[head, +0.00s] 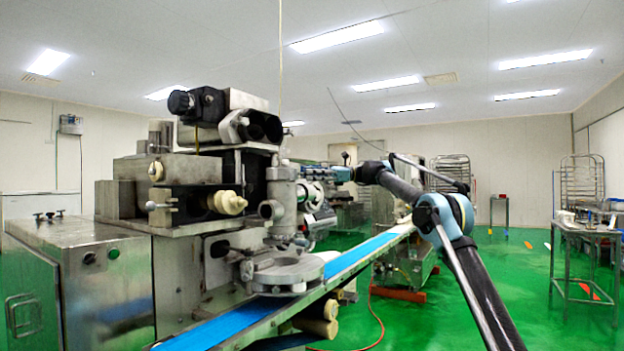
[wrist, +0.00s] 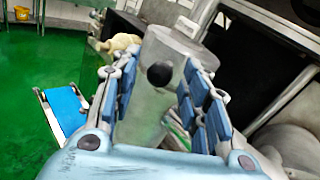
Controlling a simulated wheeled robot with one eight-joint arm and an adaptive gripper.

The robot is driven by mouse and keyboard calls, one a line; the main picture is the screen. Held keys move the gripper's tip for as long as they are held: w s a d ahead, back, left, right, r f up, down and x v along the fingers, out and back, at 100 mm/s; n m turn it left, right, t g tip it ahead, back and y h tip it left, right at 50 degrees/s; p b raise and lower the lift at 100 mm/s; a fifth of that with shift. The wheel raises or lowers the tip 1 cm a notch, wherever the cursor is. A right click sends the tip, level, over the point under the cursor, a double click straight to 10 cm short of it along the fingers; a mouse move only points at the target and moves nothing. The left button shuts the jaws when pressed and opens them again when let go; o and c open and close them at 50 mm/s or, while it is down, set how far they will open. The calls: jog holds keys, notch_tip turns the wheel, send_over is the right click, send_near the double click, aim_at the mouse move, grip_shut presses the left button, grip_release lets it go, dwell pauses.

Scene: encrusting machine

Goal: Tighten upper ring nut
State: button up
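A grey metal vertical cylinder (head: 283,190) stands on the front of the machine, with a wider collar at its top. The upper ring nut cannot be told apart clearly from this cylinder. My gripper (head: 312,177) points left at the cylinder's upper part, close to its right side. In the wrist view, my gripper (wrist: 162,75) has its blue-padded fingers spread apart. The grey cylinder (wrist: 150,105), with a dark round opening, shows between them. I cannot tell whether the pads touch it. The fingers' far sides are hidden.
A flat metal ring piece (head: 286,273) sits below the cylinder, over the blue conveyor belt (head: 362,252). The machine body (head: 85,270) fills the left. A table (head: 588,231) and racks stand at the right. Green floor is open between.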

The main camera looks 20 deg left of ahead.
jog(key=v, duration=1.2)
jog(key=shift+f, duration=0.1)
jog(key=shift+d, duration=0.15)
jog(key=s+d+f+n+t+h, duration=0.1)
jog(key=s+d+f+t+h, duration=0.15)
jog(key=s+d+f, duration=0.4)
jog(key=s+d+f+n+t+h, duration=0.2)
jog(key=s+d+f+t, duration=0.15)
jog(key=s+d, duration=0.65)
jog(key=s+d+f+n+t+h, duration=0.15)
jog(key=s+d+f, duration=0.4)
jog(key=d, duration=0.55)
jog(key=s+d+f+n+t+h, duration=0.1)
jog(key=s+d+f+h, duration=0.2)
jog(key=s+d+f, duration=0.5)
jog(key=s+d+f+n+t+h, duration=0.2)
jog(key=s+d+f, duration=0.7)
jog(key=f, duration=0.8)
jog(key=s+d+f+n+t+h, duration=0.1)
jog(key=s+d+f+h, duration=0.3)
jog(key=s+d+f, duration=0.5)
notch_tip(320, 180, down, 4)
jog(key=shift+s+d+f+n, duration=0.1)
jog(key=shift+s+d+n, duration=0.25)
jog(key=shift+s, duration=0.9)
